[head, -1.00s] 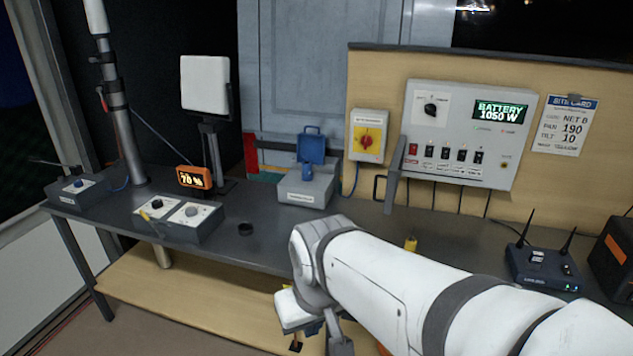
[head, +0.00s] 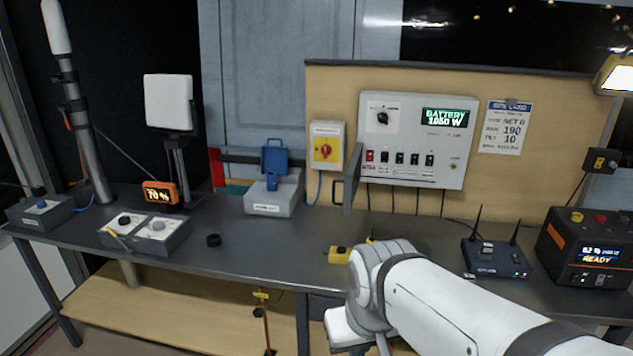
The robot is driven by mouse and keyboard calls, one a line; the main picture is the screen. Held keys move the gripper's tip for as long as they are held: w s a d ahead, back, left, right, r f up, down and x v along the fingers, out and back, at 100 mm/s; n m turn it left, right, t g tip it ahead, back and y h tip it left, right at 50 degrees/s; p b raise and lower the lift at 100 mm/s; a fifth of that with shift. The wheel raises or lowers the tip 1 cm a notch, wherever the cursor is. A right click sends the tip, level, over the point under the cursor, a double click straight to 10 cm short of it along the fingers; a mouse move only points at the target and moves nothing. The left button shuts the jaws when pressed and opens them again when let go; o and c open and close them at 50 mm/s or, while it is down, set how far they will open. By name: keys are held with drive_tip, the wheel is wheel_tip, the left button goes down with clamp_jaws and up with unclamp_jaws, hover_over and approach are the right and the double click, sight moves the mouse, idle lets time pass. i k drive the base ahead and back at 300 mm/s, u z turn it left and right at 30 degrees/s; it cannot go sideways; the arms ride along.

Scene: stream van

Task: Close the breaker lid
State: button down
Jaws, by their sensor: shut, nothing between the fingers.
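The white breaker panel (head: 415,112) is fixed on the wooden backboard, with a row of small switches across its lower half and a green "BATTERY 1050 W" screen. A grey flap (head: 352,190), which looks like the breaker lid, stands out from the panel's lower left, seen nearly edge-on. It is open and the switches are uncovered. My white arm reaches in from the lower right, and its wrist is in front of the bench edge, below and apart from the flap.
A yellow block (head: 339,255) lies by my wrist. A router (head: 497,258) and black unit (head: 587,252) stand right. Bare bench (head: 290,240) lies below the flap.

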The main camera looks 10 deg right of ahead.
sight(349, 191)
drive_tip(key=z, duration=0.1)
drive_tip(key=i, duration=1)
drive_tip(key=z, duration=0.05)
